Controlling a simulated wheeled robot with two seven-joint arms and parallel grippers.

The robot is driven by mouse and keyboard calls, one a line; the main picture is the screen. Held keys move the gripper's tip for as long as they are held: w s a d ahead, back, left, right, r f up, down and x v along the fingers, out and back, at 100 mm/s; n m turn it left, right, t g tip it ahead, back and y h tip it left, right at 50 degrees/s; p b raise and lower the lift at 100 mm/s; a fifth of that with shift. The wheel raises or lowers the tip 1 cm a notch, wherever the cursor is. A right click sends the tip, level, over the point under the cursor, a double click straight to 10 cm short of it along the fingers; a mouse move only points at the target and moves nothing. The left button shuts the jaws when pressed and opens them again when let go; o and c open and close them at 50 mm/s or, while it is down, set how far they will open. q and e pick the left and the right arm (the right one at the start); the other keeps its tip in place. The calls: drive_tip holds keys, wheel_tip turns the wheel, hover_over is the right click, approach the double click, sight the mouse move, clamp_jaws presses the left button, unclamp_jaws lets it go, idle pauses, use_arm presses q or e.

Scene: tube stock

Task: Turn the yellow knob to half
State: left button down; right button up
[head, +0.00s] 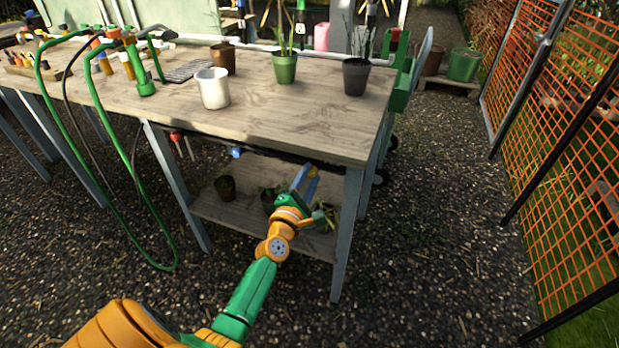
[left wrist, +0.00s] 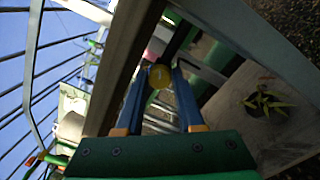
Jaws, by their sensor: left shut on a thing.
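The yellow knob (left wrist: 159,76) shows in the left wrist view as a small round yellow face between the tips of two blue fingers. My left gripper (left wrist: 160,84) is shut on it, one finger on each side. A faint mark shows on its face, too small to read its angle. In the head view my left gripper (head: 305,178) reaches under the front edge of the wooden bench (head: 290,128), near its right end. There the knob is mostly hidden by the fingers. My right gripper is not in view.
A lower shelf (head: 237,212) with small potted plants lies below the gripper. A bench leg (head: 347,230) stands just right of it. A green hose (head: 128,225) hangs at the left. Pots, including a white one (head: 212,88), stand on top. Gravel in front is clear.

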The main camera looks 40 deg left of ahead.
use_arm(q)
drive_tip(key=shift+f+m, duration=0.1)
drive_tip(key=shift+m, duration=2.3)
drive_tip(key=c, duration=0.5)
unclamp_jaws()
drive_tip(key=v, duration=0.7)
drive_tip(key=shift+a+p, duration=0.1)
drive_tip(key=shift+p, duration=0.25)
